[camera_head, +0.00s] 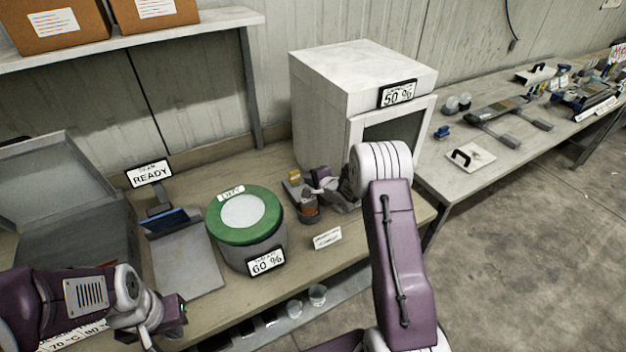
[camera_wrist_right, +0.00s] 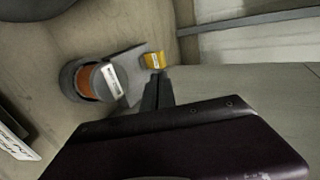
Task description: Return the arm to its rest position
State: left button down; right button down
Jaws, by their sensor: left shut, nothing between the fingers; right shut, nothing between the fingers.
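My right arm rises from the bottom of the head view, and its white joint bends over in front of the white cabinet. My right gripper (camera_head: 322,182) is over the bench beside a small grey holder, partly hidden by my wrist. In the right wrist view its dark fingers (camera_wrist_right: 157,88) are together and empty, near a yellow block (camera_wrist_right: 153,60) and a round holder with an orange-brown labelled item (camera_wrist_right: 88,82). My left gripper (camera_head: 160,328) is low at the left, near the bench's front edge, shut, with its fingertips hard to make out.
A green-lidded bin (camera_head: 243,217) marked 60 % stands on the bench (camera_head: 190,305) between my arms. The white cabinet (camera_head: 350,75) marked 50 % stands behind my right arm. A grey pad (camera_head: 185,268) lies left of the bin. Open floor (camera_head: 540,260) is at the right.

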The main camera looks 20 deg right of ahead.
jog(key=shift+w, duration=0.15)
jog(key=w+a+r+n+t+y, duration=0.1)
jog(key=a+r, duration=0.4)
jog(key=r, duration=0.4)
jog(key=s+a+r+n+h, duration=0.1)
jog(key=s+a+r+n, duration=0.15)
jog(key=s+r, duration=0.35)
jog(key=s+f+n+g, duration=0.4)
jog(key=s, duration=0.6)
jog(key=s+f+n+g+h, duration=0.1)
jog(key=s+f+n+g, duration=0.2)
jog(key=s, duration=0.7)
jog(key=s+f+n+g, duration=0.4)
jog(key=s+f+n, duration=0.1)
jog(key=s, duration=0.5)
jog(key=shift+s+f+n+g, duration=0.25)
jog(key=shift+s+n+g, duration=0.05)
jog(key=shift+n, duration=0.05)
